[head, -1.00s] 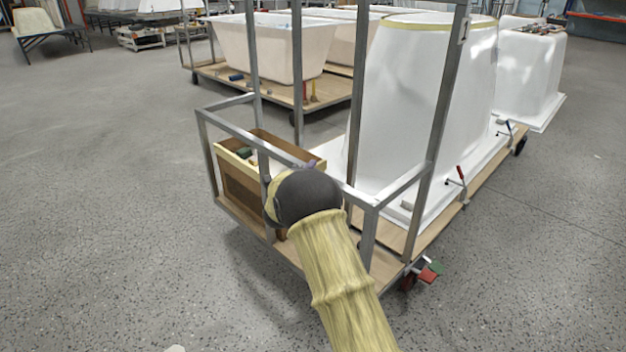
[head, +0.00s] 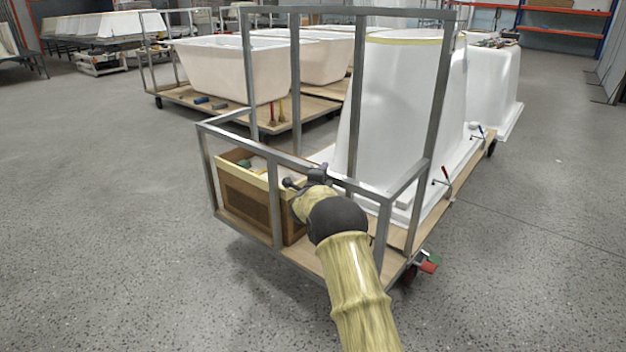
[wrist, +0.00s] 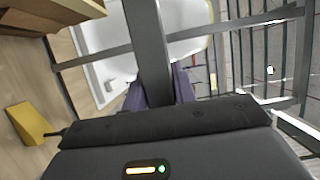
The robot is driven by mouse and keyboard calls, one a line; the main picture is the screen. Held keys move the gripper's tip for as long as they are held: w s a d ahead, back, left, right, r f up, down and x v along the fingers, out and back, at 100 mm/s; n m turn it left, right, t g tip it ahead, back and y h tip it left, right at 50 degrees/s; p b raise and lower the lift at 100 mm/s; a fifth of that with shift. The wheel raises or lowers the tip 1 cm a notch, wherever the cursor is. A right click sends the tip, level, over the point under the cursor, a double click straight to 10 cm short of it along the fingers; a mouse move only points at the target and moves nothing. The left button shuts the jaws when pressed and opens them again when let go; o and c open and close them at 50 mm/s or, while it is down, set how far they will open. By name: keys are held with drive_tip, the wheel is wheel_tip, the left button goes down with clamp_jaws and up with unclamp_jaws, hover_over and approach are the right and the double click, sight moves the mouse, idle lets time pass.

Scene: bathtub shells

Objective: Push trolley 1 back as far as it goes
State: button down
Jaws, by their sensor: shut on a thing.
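Trolley 1, taken to be the near one, has a wooden deck, a grey metal frame (head: 447,110) and castors, and carries a white upturned bathtub shell (head: 395,100). My gripper (head: 312,174) is at the near end of the trolley, at the horizontal bar of its frame. In the wrist view my gripper (wrist: 160,92) has its purple-grey fingers on either side of a grey metal bar (wrist: 148,45), shut on it. A castor with red and green pedals (head: 430,263) shows at the near right corner.
A wooden box (head: 250,205) stands on the near deck. A yellow wedge (wrist: 28,122) lies on the deck. A second trolley with pinkish tubs (head: 230,70) stands behind left. Another white shell (head: 495,85) is beyond. Floor at left and right is clear.

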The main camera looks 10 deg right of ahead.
drive_tip(key=shift+w+d+f, duration=0.15)
drive_tip(key=shift+w+d, duration=0.1)
drive_tip(key=shift+d, duration=0.35)
drive_tip(key=shift+w+d+f, duration=0.15)
drive_tip(key=shift+w+d, duration=0.1)
drive_tip(key=shift+d, duration=0.3)
drive_tip(key=c, duration=1.1)
unclamp_jaws()
drive_tip(key=shift+a+r, duration=0.2)
drive_tip(key=shift+s+a+r, duration=0.1)
drive_tip(key=shift+s+a, duration=0.25)
drive_tip(key=shift+s, duration=0.05)
drive_tip(key=p+v, duration=0.4)
drive_tip(key=v, duration=1.2)
drive_tip(key=shift+s, duration=0.15)
